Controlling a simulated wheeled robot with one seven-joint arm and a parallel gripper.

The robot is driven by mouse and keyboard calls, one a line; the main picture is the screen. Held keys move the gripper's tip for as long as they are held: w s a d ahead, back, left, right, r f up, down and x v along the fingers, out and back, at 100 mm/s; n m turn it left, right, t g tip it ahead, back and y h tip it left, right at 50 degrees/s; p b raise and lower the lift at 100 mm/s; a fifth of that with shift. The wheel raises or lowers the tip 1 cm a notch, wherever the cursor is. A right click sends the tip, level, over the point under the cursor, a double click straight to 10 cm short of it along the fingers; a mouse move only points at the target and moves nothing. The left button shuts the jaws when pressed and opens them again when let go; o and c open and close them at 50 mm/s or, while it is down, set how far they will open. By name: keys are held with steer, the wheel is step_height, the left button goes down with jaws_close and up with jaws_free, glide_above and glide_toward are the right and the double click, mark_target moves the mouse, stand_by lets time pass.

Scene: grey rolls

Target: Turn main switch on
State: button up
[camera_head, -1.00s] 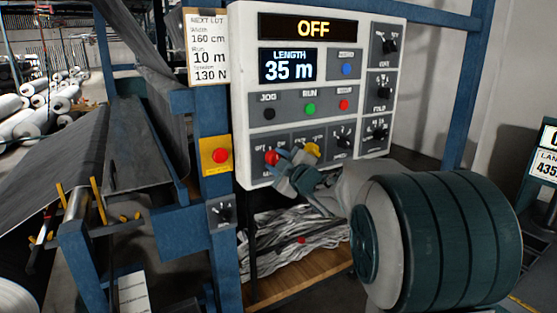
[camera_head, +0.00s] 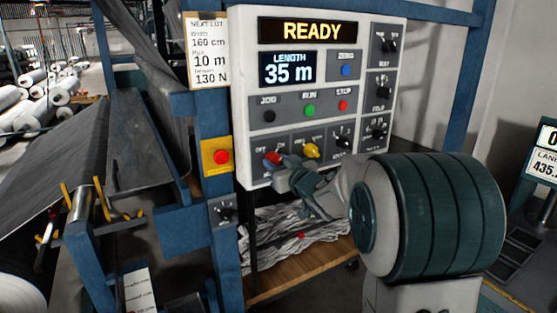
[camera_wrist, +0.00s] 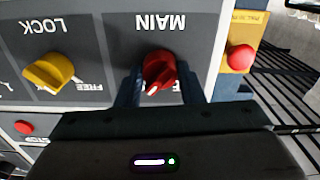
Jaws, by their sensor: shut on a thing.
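The red main switch (camera_wrist: 158,73) sits under the upside-down label MAIN in the wrist view. It also shows at the lower left of the control panel in the head view (camera_head: 273,158). My gripper (camera_wrist: 158,88) has one finger on each side of the red knob and is shut on it. In the head view my gripper (camera_head: 279,165) reaches the panel's lower left corner and partly hides the switch. The knob's white mark is turned at a slant. The panel display (camera_head: 313,31) reads READY.
A yellow lock knob (camera_wrist: 48,72) sits beside the main switch. A red button on a yellow plate (camera_head: 221,157) is on the blue post left of the panel. JOG, RUN and STOP buttons (camera_head: 309,110) are above. Grey fabric (camera_head: 95,140) runs at the left.

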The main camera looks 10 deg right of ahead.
steer(key=shift+m, duration=0.6)
steer(key=o, duration=1)
steer(key=b+v, duration=0.1)
steer(key=v, duration=1.3)
steer(key=shift+w, duration=0.1)
